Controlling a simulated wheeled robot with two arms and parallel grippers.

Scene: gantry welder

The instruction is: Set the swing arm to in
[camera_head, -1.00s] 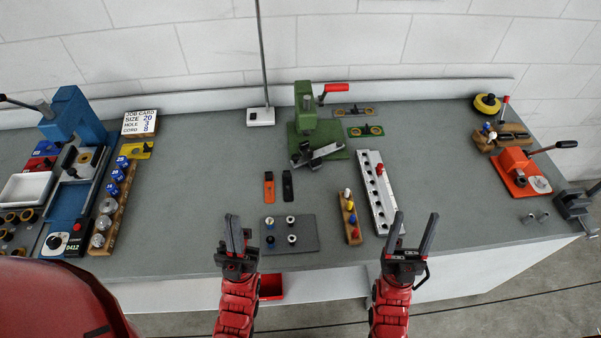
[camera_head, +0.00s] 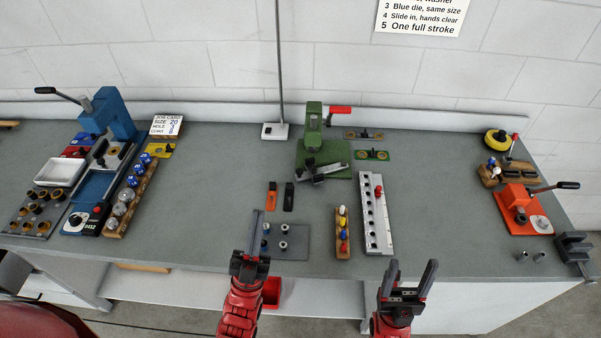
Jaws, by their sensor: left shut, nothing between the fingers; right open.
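A green press (camera_head: 313,140) with a red handle (camera_head: 340,110) stands at the middle back of the bench. A grey metal arm (camera_head: 326,170), which looks like the swing arm, lies at an angle across the front of its green base, reaching out to the right. Whether this counts as in or out, I cannot tell. My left gripper (camera_head: 257,213) is shut and empty, in front of the press and to its left, over the left edge of a grey pegged plate. My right gripper (camera_head: 408,264) is open and empty at the bench's front edge, well short of the press.
Between the grippers and the press are the grey plate (camera_head: 297,243), orange (camera_head: 271,197) and black (camera_head: 289,197) pieces, a wooden peg block (camera_head: 342,232) and a long metal rail (camera_head: 374,212). A blue press (camera_head: 108,113) stands left, an orange tool (camera_head: 515,203) right.

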